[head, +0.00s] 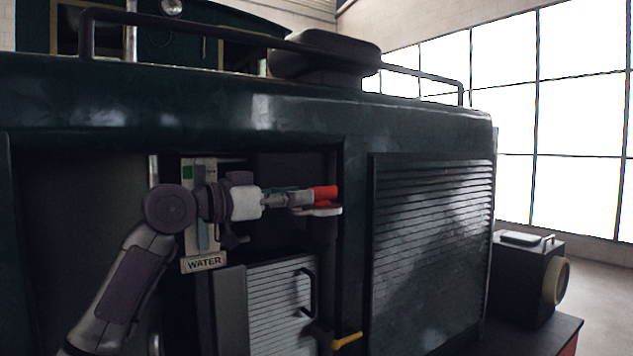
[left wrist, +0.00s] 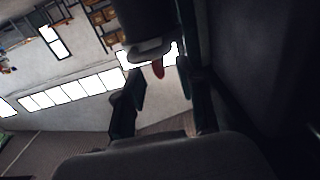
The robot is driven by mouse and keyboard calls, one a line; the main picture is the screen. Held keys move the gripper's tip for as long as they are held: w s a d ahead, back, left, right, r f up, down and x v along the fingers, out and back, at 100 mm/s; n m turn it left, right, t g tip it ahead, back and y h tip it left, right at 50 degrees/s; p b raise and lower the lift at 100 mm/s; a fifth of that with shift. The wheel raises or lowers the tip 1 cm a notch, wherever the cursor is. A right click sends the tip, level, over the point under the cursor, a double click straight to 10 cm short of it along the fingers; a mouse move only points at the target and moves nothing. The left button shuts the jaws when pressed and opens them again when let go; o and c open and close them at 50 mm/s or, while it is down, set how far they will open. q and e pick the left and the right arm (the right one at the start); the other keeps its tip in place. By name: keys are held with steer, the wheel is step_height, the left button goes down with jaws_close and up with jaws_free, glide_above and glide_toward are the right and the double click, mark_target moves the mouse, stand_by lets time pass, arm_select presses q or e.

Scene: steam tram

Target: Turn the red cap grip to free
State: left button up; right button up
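The red cap grip (head: 325,193) shows in the head view inside the open recess in the dark green tram side, above a pale rounded piece. In the left wrist view a small part of the red grip (left wrist: 158,69) shows below a dark cylinder with a grey rim. My left gripper (head: 298,198) reaches in from the left, its fingers pointing right at the red grip. In the left wrist view its two dark fingers stand apart, with the red piece in line with the gap beyond them. Contact cannot be told. My right gripper is not in view.
A WATER plate (head: 204,263) with a gauge stands left of the recess, partly behind my left arm. Below are a slatted panel (head: 278,305) with a dark handle and a yellow lever (head: 347,340). A louvred panel (head: 430,250) lies to the right.

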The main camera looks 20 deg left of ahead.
mark_target(317, 193)
arm_select(q)
steer(key=p+x, duration=0.1)
steer(key=x, duration=0.3)
steer(key=shift+d+r, duration=0.2)
steer(key=shift+w+d+p, duration=0.1)
steer(key=shift+w+p, duration=0.05)
steer(key=shift+p, duration=0.2)
steer(key=shift+w+f, duration=0.1)
steer(key=shift+w, duration=0.05)
steer(key=shift+d, duration=0.1)
jaws_close()
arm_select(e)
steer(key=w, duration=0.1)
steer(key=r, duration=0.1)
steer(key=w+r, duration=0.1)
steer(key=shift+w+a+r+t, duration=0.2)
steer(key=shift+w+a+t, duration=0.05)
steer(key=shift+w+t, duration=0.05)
